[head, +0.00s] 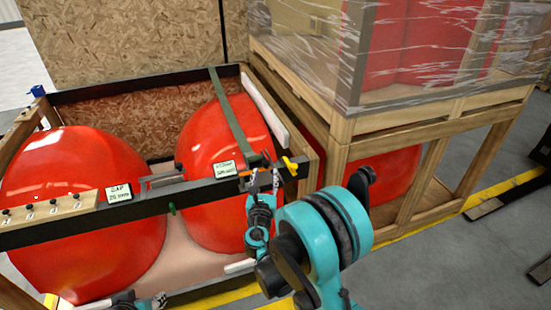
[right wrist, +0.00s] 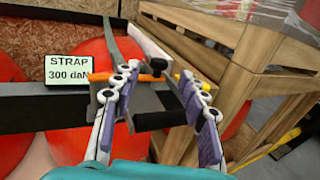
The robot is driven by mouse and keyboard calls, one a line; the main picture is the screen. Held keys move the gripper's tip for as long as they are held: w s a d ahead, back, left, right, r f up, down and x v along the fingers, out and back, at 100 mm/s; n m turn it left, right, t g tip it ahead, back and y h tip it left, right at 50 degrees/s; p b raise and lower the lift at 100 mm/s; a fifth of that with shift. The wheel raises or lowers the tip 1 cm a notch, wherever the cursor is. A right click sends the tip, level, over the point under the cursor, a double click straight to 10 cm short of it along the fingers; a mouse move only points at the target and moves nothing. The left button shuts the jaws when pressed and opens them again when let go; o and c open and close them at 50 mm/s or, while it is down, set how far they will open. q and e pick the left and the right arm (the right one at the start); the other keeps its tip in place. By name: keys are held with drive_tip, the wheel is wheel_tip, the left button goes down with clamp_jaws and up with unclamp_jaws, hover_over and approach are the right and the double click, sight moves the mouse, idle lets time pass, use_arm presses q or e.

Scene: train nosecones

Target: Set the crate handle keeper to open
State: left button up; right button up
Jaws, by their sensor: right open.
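My right gripper (head: 263,180) is at the crate's front rail, by the lower end of a green strap (head: 228,118). In the right wrist view its two fingers (right wrist: 160,82) are apart. Between and beyond them are a grey metal bracket with a black cylindrical grip (right wrist: 160,120) and an orange bar (right wrist: 103,77) with a black knob (right wrist: 158,65). I cannot tell which part is the keeper, or whether the fingers touch anything. Part of my left gripper (head: 137,303) shows at the bottom edge; its jaws are unclear.
The open crate's dark front rail (head: 150,206) runs before two red nosecones (head: 75,165). Labels "CAP" (head: 119,192) and "STRAP 300 daN" (right wrist: 69,69) are on it. A wooden crate wrapped in film (head: 400,110) stands close on the right.

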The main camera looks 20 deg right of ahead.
sight(266, 164)
drive_tip(key=b+x, duration=0.1)
drive_tip(key=x, duration=0.6)
drive_tip(key=shift+w, duration=0.1)
clamp_jaws()
